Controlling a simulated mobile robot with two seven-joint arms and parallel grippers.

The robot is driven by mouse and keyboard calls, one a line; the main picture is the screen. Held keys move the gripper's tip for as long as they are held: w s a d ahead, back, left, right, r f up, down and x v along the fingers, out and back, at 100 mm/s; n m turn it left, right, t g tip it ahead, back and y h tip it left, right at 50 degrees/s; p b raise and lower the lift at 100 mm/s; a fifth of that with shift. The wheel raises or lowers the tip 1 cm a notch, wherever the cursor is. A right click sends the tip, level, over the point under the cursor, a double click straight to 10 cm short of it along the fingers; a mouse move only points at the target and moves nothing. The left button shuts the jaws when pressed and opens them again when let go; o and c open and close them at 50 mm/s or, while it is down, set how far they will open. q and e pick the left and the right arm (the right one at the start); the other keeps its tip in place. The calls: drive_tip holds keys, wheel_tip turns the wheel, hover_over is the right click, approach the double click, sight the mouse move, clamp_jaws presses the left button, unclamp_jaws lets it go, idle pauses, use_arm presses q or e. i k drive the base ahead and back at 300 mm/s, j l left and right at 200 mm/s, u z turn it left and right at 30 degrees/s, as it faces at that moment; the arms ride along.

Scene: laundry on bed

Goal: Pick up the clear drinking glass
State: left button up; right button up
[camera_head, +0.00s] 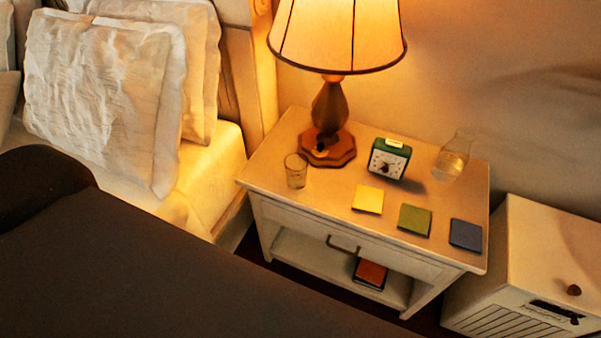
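A small clear drinking glass (296,171) stands upright on the left part of the white nightstand top (320,191), in front of and to the left of the lamp base. A clear carafe-like glass vessel (453,157) stands at the back right of the same top. Neither of my grippers shows in the head view, and nothing touches the drinking glass.
The lit lamp (331,108) and a green alarm clock (389,159) stand behind. Yellow (368,199), green (415,220) and blue (466,235) squares lie along the front. A bed with pillows (100,95) is at left, a white cabinet (545,245) at right.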

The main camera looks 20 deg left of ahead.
sight(295, 164)
drive_tip(key=i, duration=0.5)
drive_tip(key=l+u, duration=0.1)
drive_tip(key=u, duration=2)
drive_tip(key=i+l+u, duration=0.15)
drive_tip(key=l, duration=0.15)
